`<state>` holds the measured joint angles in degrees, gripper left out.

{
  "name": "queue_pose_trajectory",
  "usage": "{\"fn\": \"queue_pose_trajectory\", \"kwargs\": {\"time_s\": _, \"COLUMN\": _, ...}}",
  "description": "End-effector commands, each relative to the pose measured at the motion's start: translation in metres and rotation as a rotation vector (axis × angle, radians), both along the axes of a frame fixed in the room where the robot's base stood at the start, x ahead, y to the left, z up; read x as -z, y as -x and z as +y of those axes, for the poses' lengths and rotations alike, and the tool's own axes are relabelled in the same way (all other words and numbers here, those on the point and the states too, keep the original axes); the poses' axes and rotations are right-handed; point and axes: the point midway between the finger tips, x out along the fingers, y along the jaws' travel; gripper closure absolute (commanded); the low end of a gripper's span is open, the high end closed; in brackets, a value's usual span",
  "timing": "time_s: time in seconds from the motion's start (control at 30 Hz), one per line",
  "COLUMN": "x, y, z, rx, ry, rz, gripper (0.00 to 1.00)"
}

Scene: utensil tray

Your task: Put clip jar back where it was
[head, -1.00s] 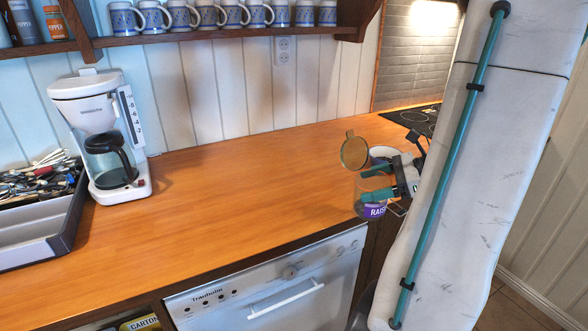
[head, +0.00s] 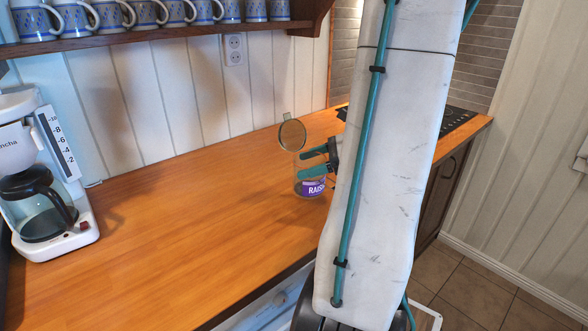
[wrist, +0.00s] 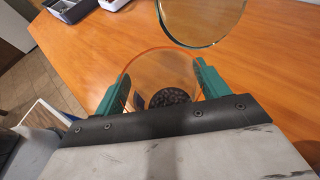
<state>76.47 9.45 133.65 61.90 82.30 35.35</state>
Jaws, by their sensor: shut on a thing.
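The clip jar (head: 313,187) is clear glass with a purple label reading "RAIS". Its round glass lid (head: 292,135) is swung open and stands up above the rim; the lid also shows in the wrist view (wrist: 205,18). My gripper (head: 306,164) is shut on the jar, with its teal fingers at the jar's upper part. In the wrist view, the fingers lie on either side of the jar's round mouth, and dark contents (wrist: 168,98) show inside. The jar appears upright over the wooden counter (head: 190,200). I cannot tell whether its base touches the counter.
A white coffee maker (head: 60,228) with a glass pot stands at the left. A shelf of blue-patterned mugs (head: 200,12) hangs on the back wall. A dark hob (head: 455,118) lies at the right end. The counter between coffee maker and jar is clear.

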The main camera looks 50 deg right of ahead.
Motion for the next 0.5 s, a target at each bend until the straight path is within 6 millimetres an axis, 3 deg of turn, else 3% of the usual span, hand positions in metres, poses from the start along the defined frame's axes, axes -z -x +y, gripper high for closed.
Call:
{"fn": "queue_pose_trajectory", "kwargs": {"time_s": 0.03, "x": 0.001, "y": -0.013, "z": -0.002, "rx": -0.006, "ry": 0.0, "rz": -0.002, "gripper": 0.73}}
{"fn": "queue_pose_trajectory", "kwargs": {"time_s": 0.2, "x": 0.004, "y": -0.044, "z": -0.01, "rx": -0.002, "ry": 0.0, "rz": -0.002, "gripper": 0.73}}
{"fn": "queue_pose_trajectory", "kwargs": {"time_s": 0.5, "x": 0.013, "y": -0.057, "z": -0.014, "rx": 0.003, "ry": -0.002, "rz": -0.001, "gripper": 0.73}}
